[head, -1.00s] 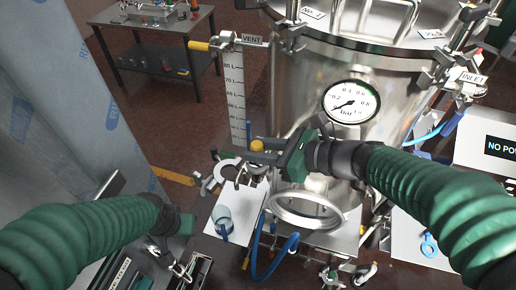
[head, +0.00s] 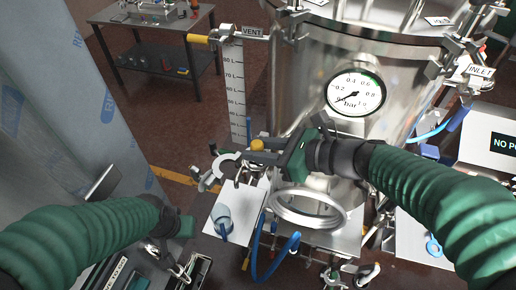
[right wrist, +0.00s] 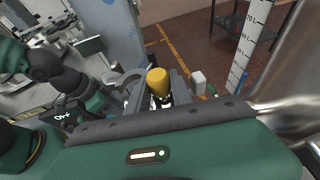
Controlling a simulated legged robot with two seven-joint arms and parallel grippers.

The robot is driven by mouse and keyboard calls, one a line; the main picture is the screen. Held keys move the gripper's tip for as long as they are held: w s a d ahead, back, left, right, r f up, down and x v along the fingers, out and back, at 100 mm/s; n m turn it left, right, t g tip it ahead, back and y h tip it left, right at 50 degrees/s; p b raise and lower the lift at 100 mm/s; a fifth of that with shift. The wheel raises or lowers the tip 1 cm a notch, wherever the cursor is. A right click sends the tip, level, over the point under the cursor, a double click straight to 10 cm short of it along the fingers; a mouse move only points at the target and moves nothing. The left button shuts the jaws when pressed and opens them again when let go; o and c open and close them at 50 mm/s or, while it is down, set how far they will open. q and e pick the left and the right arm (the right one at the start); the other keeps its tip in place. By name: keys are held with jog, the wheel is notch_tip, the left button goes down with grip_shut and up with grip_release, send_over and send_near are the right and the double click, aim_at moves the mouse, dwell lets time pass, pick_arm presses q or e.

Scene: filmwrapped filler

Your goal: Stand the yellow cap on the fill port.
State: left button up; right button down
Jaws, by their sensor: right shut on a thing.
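The yellow cap (head: 257,145) is held between the fingers of my right gripper (head: 250,155), in front of the steel vessel (head: 300,110). In the right wrist view the cap (right wrist: 157,80) stands roughly upright between the two finger bars, with a dark part below it. Just left of and below these fingers is a metal ring-shaped clamp fitting (head: 222,163); I cannot tell whether it is the fill port, and the gripper partly hides this area. My left gripper (head: 170,250) is low at left, apart from the cap; its jaw opening is unclear.
A pressure gauge (head: 356,94) is on the vessel. An open steel ring (head: 309,208) juts out below my right gripper. Blue hoses (head: 268,255) hang below. A level scale (head: 234,95) stands behind the cap. A wrapped grey panel (head: 70,110) rises at left.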

jog(key=shift+f+b, duration=0.2)
jog(key=shift+b, duration=0.15)
dwell(0.8)
jog(key=c, duration=1.1)
grip_release()
jog(key=shift+o, duration=0.2)
jog(key=b+v, duration=0.1)
jog(key=v, duration=1.5)
jog(key=shift+s+d, duration=0.2)
jog(key=shift+d, duration=0.15)
